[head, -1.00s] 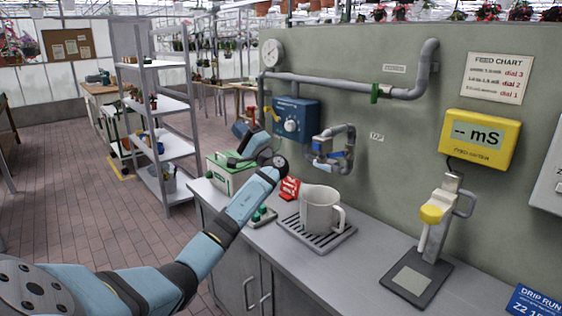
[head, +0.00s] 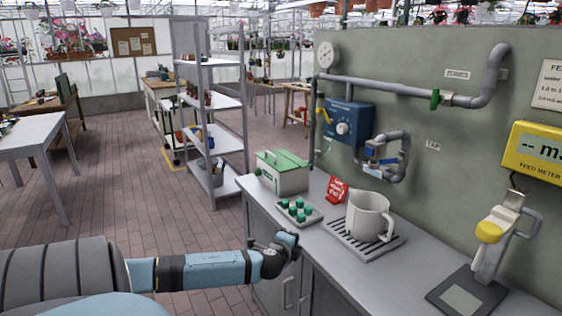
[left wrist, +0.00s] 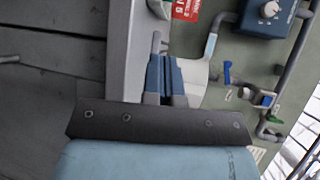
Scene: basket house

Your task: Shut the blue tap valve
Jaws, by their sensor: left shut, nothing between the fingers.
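The pictures do not make clear whether the valve is open or shut. My left gripper (head: 288,242) is low by the counter's front edge, well short of the tap. In the left wrist view its fingers (left wrist: 164,72) are together and empty. My right gripper is not in view.
A mug (head: 367,215) stands on a drip grate (head: 343,240) below the tap. A green-lidded box (head: 282,175), a tray of green pieces (head: 300,212) and a red card (head: 337,190) are nearby. A blue dial box (head: 345,122) and green valve (head: 435,99) are above.

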